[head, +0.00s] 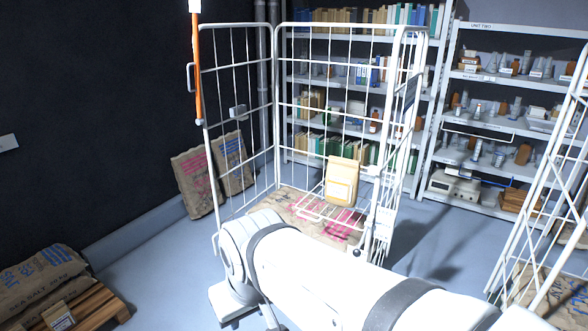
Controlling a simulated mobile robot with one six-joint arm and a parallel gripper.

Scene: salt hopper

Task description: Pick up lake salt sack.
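No sack in the head view can be read as lake salt. A sack with pink print (292,207) lies in the white wire cage trolley (277,110), partly hidden by my arm. Another pink-printed sack (194,180) leans on the dark wall left of the cage, beside a blue-printed sack (233,163). A blue-printed sack marked sea salt (42,281) lies on a wooden pallet (100,303) at lower left. My white arm crosses the lower middle in front of the cage. My gripper's fingers do not show.
A yellowish holder (341,181) hangs on the cage mesh. Shelves of binders (365,48) and labware (515,80) stand behind. A white lattice frame (545,190) stands at right with another sack (555,292) low behind it. Grey floor (165,270) is clear between pallet and cage.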

